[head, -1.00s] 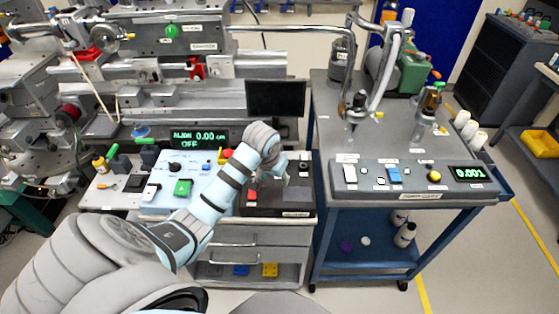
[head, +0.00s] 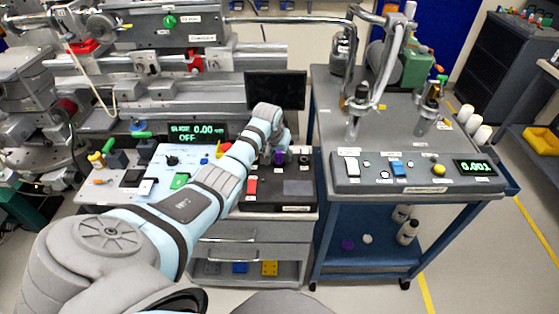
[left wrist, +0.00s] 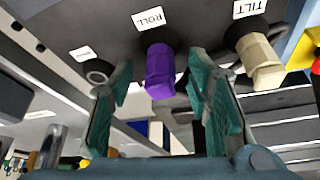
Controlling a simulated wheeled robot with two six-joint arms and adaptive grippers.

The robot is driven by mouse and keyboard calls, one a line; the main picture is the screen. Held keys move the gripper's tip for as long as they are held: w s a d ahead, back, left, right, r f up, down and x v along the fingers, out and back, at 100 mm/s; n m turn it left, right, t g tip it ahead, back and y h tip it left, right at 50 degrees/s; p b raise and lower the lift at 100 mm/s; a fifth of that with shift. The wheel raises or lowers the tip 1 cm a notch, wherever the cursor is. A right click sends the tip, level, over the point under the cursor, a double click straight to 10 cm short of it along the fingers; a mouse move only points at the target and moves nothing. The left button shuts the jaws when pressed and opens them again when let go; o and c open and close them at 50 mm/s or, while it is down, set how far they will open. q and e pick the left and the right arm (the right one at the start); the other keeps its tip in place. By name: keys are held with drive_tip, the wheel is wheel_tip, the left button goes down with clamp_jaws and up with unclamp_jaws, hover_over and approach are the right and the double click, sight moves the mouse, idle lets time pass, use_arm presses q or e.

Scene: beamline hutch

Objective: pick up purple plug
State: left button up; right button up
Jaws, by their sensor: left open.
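The purple plug (left wrist: 160,72) sits in a socket labelled ROLL in the left wrist view. It also shows small beside my gripper in the head view (head: 279,158). My left gripper (left wrist: 160,92) is open, with one teal finger on each side of the plug and a gap to each. In the head view my left gripper (head: 281,146) is over the back of the black control box and partly hidden by my arm. My right gripper is not in view.
A tan plug (left wrist: 259,60) sits in the TILT socket, close to one finger. An empty-looking round socket (left wrist: 98,73) is on the other side. A monitor (head: 275,90) stands behind the gripper. A cart (head: 415,192) with a control panel stands to the right.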

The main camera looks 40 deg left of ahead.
use_arm(q)
drive_tip(key=shift+w+f, duration=0.1)
clamp_jaws()
wheel_tip(320, 180, up, 20)
drive_tip(key=p, duration=0.2)
drive_tip(key=shift+p, duration=0.4)
